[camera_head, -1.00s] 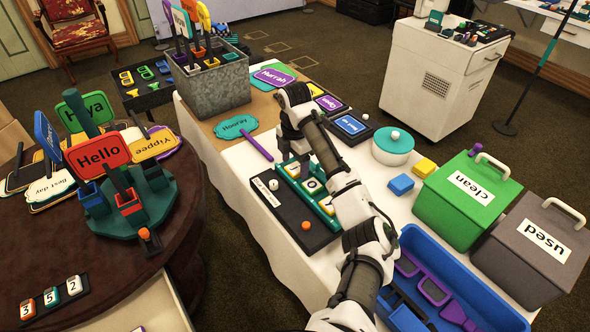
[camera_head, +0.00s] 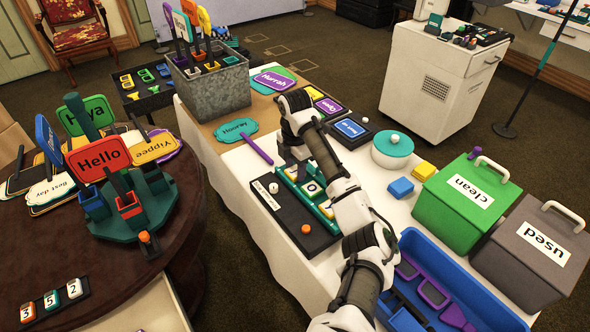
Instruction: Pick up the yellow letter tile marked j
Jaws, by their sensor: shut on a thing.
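My gripper (camera_head: 290,153) points down at the far end of the green tile rack (camera_head: 302,197), partly hidden behind my own arm. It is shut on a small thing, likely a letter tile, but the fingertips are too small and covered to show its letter. Pale and yellow tiles sit in the rack; one pale tile with a dark ring (camera_head: 312,188) shows beside my arm. A yellow patch (camera_head: 290,174) shows just below the gripper. I cannot read a j on any tile.
A black board (camera_head: 300,232) with an orange knob lies left of the rack. A blue tray (camera_head: 470,282), green box (camera_head: 462,200) and grey box (camera_head: 528,252) stand right. A lidded pot (camera_head: 392,150) and metal planter (camera_head: 212,88) stand near. A round table (camera_head: 178,235) is left.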

